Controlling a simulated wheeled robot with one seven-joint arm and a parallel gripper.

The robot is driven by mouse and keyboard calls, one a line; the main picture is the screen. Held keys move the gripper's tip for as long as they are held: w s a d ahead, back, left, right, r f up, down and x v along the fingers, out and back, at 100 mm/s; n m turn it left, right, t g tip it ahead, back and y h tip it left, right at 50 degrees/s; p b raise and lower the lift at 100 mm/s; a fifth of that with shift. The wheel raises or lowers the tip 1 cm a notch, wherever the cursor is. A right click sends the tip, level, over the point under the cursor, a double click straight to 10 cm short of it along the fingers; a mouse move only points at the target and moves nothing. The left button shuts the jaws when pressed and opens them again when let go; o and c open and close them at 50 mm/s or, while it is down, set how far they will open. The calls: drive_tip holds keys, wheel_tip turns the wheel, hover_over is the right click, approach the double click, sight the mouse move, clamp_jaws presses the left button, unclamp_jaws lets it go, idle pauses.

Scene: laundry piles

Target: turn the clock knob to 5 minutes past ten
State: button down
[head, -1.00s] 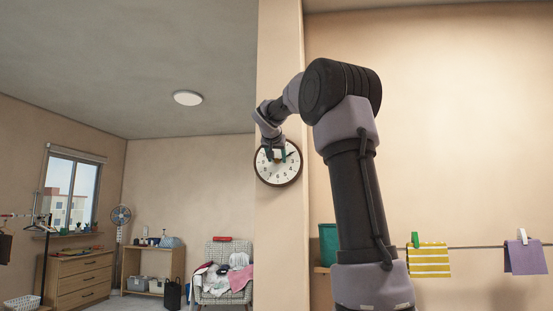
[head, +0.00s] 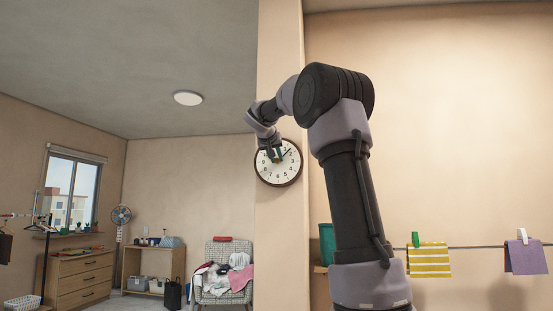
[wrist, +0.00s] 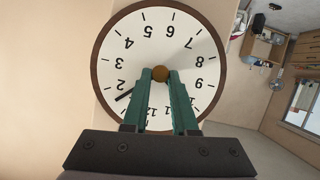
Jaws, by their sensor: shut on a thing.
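A round white wall clock (head: 290,174) with a dark brown rim hangs on the beige pillar. It shows upside down in the wrist view (wrist: 186,48). A small brown knob (wrist: 160,73) sits at its centre. My gripper (wrist: 162,76) has green fingers, one on each side of the knob, and is shut on it. A black hand (wrist: 124,97) slants out beside the left finger, pointing between 1 and 2. The fingers cover the top of the dial, so I cannot make out the other hand. In the head view my gripper (head: 278,159) reaches the dial from above.
A line with a yellow striped cloth (head: 429,260) and a purple cloth (head: 526,257) runs at the right. A green bin (head: 327,243) stands behind my arm. A laundry-covered chair (head: 222,280) and a dresser (head: 80,275) are far back left.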

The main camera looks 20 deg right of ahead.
drive_tip(key=shift+w+a+n+g+h, duration=0.15)
drive_tip(key=shift+n+g+h, duration=0.25)
drive_tip(key=shift+n+h, duration=0.5)
drive_tip(key=shift+n, duration=0.3)
drive_tip(key=c, duration=0.7)
unclamp_jaws()
drive_tip(key=v, duration=1.1)
